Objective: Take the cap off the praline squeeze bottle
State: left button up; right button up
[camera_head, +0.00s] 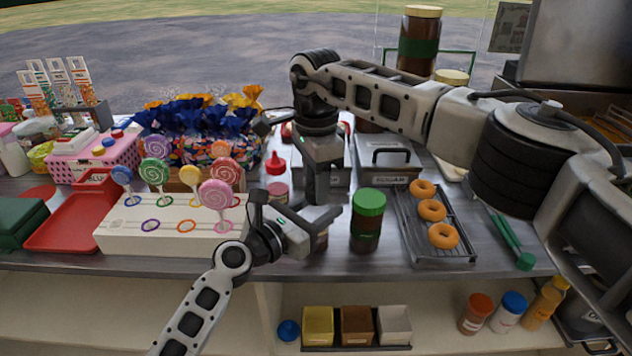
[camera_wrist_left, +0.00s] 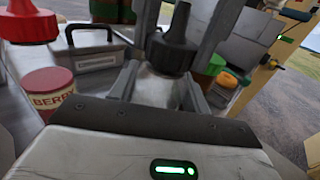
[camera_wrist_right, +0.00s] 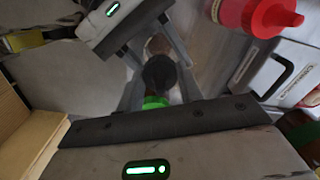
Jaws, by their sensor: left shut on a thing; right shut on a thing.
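The black nozzle cap (camera_wrist_left: 172,50) is between the fingers of my right gripper (camera_head: 320,200), which is shut on it from above. The cap also shows in the right wrist view (camera_wrist_right: 160,74). My left gripper (camera_head: 318,215) is shut on the praline squeeze bottle (camera_head: 320,240) from the left, below the right gripper. Part of the brownish bottle shows between the left fingers in the right wrist view (camera_wrist_right: 158,46). Fingers hide most of the bottle, and I cannot tell whether the cap still touches its neck.
A green-lidded jar (camera_head: 368,220) stands just right of the bottle, and a doughnut rack (camera_head: 462,262) beyond it. A white lollipop stand (camera_head: 120,238) is at left. A red squeeze bottle (camera_head: 275,165) and a berry jar (camera_wrist_left: 50,92) stand behind. The counter's front edge is near.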

jog(key=shift+r, duration=1.05)
jog(key=shift+r, duration=2)
pick_arm(q)
jog(key=o, duration=1.4)
jog(key=shift+o, duration=0.2)
